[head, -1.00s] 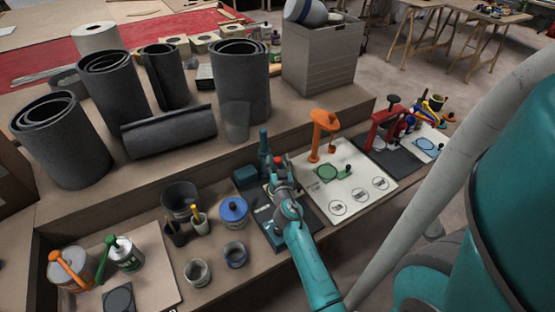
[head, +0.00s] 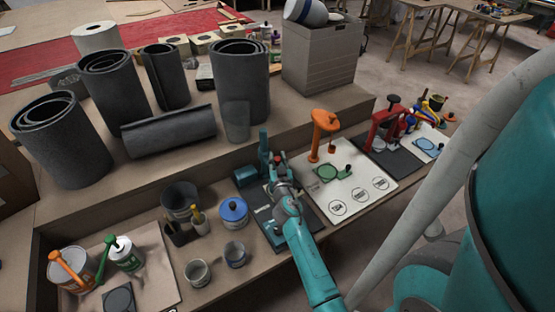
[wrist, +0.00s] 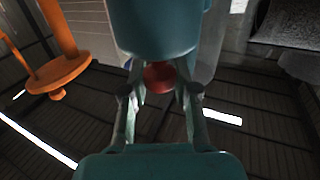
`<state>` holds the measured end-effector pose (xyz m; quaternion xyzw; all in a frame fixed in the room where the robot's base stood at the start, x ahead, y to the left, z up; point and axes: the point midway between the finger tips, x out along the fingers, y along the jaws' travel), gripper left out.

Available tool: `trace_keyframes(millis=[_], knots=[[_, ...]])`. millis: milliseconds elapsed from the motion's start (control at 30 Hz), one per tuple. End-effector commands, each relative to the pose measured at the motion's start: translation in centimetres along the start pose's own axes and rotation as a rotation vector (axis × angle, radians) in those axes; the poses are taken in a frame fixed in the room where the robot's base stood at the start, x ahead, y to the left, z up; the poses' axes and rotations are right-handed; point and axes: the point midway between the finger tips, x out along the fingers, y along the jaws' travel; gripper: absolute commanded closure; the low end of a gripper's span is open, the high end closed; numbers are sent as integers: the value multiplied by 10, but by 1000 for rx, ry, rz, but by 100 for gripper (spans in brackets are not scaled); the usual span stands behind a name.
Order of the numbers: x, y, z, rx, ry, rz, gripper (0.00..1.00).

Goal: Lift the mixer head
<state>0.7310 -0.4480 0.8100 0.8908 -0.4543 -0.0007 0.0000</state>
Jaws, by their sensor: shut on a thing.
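The mixer is teal. Its upright part (head: 264,147) stands on a dark board (head: 257,203) on the bench, left of the white board. In the wrist view the teal mixer head (wrist: 158,28) fills the top middle, with a red knob (wrist: 160,77) at its near end. My gripper (head: 278,160) is at the mixer. In the wrist view my gripper (wrist: 160,88) has its fingers on both sides of the red knob and is shut on it. In the head view my gripper hides the knob and much of the mixer head, so its tilt is hard to tell.
Right of the mixer, an orange stand (head: 322,135) rises from a white board (head: 350,196); it also shows in the wrist view (wrist: 62,70). A red press (head: 388,130) stands farther right. A blue-lidded tin (head: 233,212) and open cups are at left. Dark rolls stand behind.

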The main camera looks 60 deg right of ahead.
Motion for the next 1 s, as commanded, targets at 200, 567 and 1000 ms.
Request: trace_keyframes(millis=[200,567,1000], knots=[[1,1,-24,4,6,5,100],[1,1,-78,3,8,4,100],[0,0,-109,0,6,0,100]])
